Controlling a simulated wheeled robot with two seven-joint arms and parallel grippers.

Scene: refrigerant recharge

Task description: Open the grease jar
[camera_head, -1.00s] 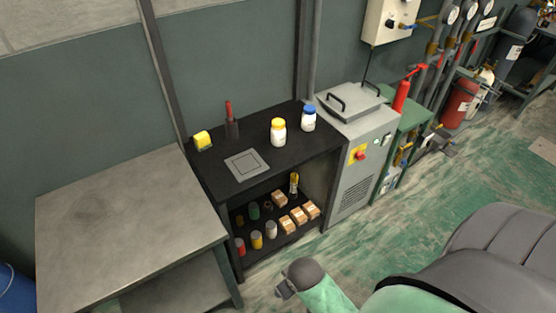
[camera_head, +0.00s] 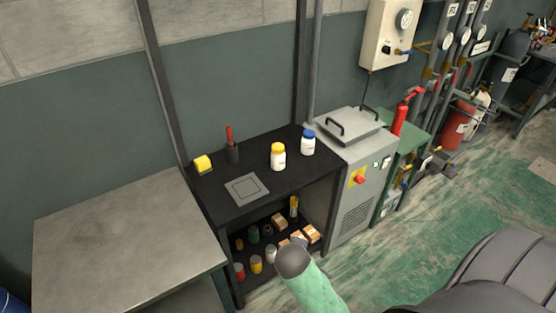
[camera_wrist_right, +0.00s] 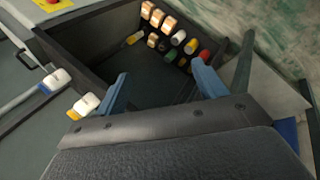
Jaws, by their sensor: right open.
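Two white jars stand upright on the black bench top, one with a yellow lid (camera_head: 278,157) and one with a blue lid (camera_head: 308,143) just right of it. Both lids are on. I cannot tell which holds grease. In the right wrist view the yellow-lidded jar (camera_wrist_right: 86,105) and blue-lidded jar (camera_wrist_right: 56,80) lie left of my right gripper (camera_wrist_right: 160,70). That gripper is open, with nothing between its blue fingers, and apart from both jars. My right arm shows at the bottom of the head view, in front of the bench. My left gripper is not in view.
The black bench (camera_head: 211,186) also bears a yellow sponge-like block (camera_head: 203,164), a red-handled tool in a dark holder (camera_head: 231,148) and a grey square plate (camera_head: 247,188). Its lower shelf holds several cans and boxes. A grey table (camera_head: 120,235) stands left, a grey machine (camera_head: 362,190) right.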

